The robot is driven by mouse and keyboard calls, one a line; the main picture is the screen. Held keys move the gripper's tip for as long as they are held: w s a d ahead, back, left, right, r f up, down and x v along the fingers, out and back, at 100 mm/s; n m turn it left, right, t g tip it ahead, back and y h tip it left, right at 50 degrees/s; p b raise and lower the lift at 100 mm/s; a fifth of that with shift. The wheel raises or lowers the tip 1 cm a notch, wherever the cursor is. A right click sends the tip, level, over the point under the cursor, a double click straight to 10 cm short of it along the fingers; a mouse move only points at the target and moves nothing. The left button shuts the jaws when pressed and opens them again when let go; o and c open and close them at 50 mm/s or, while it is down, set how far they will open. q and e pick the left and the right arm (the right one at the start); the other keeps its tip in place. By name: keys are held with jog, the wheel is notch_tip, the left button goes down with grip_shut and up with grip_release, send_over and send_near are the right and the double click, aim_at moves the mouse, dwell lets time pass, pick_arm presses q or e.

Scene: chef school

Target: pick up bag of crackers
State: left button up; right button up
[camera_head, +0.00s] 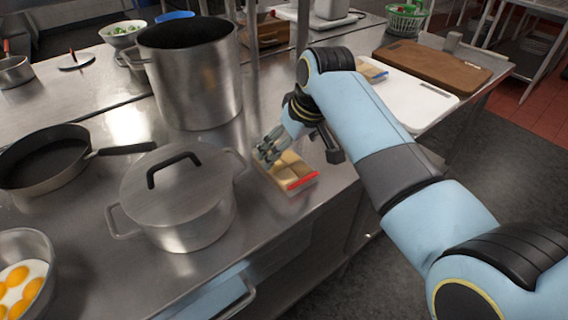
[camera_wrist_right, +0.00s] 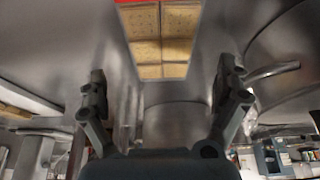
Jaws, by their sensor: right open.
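The bag of crackers (camera_head: 290,172) lies flat on the steel counter, near its right edge, with a red strip at its near end. In the right wrist view the bag (camera_wrist_right: 161,45) shows square crackers and lies beyond and between the fingertips. My right gripper (camera_head: 268,150) is just above the bag's far left part and hides some of it. In the wrist view the right gripper (camera_wrist_right: 163,90) has its fingers spread wide, with nothing between them. I cannot tell if a finger touches the bag. My left gripper is not in view.
A lidded pot (camera_head: 180,205) stands close to the left of the bag, and a tall stockpot (camera_head: 195,85) behind it. A frying pan (camera_head: 45,165) and a bowl of eggs (camera_head: 25,275) are further left. A white cutting board (camera_head: 415,100) lies behind my right arm.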

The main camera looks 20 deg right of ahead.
aim_at(285, 161)
jog(key=x, duration=0.5)
jog(key=shift+s+f, duration=0.25)
jog(key=shift+f, duration=0.05)
jog(key=c, duration=1.1)
